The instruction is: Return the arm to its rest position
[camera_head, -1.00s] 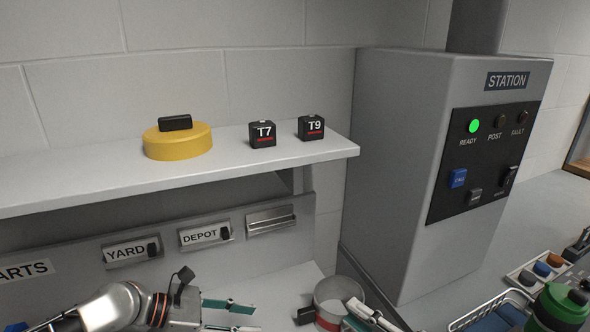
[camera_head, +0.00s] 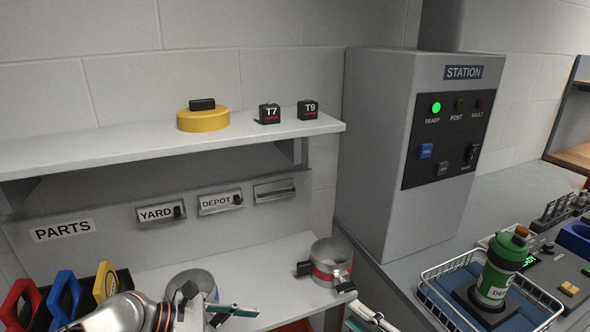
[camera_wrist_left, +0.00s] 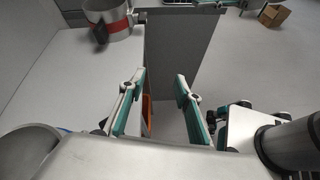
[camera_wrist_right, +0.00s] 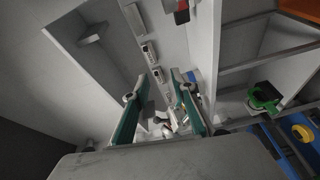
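My left gripper (camera_head: 238,312) comes in from the left at the bottom of the head view, over the lower counter. In the left wrist view its two teal-lined fingers (camera_wrist_left: 162,92) stand apart with nothing between them. My right gripper (camera_head: 366,316) shows at the bottom edge of the head view, right of the left one, partly cut off. In the right wrist view its fingers (camera_wrist_right: 160,88) are spread, with no object held between them. Most of both arms is out of view.
A metal ring-shaped vessel with a red band (camera_head: 330,266) stands near the counter's right end. An upper shelf (camera_head: 120,148) holds a yellow disc (camera_head: 203,121) and black T7 (camera_head: 269,114) and T9 (camera_head: 307,110) blocks. The station cabinet (camera_head: 385,170) and a basket with a green-lidded container (camera_head: 497,272) are right.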

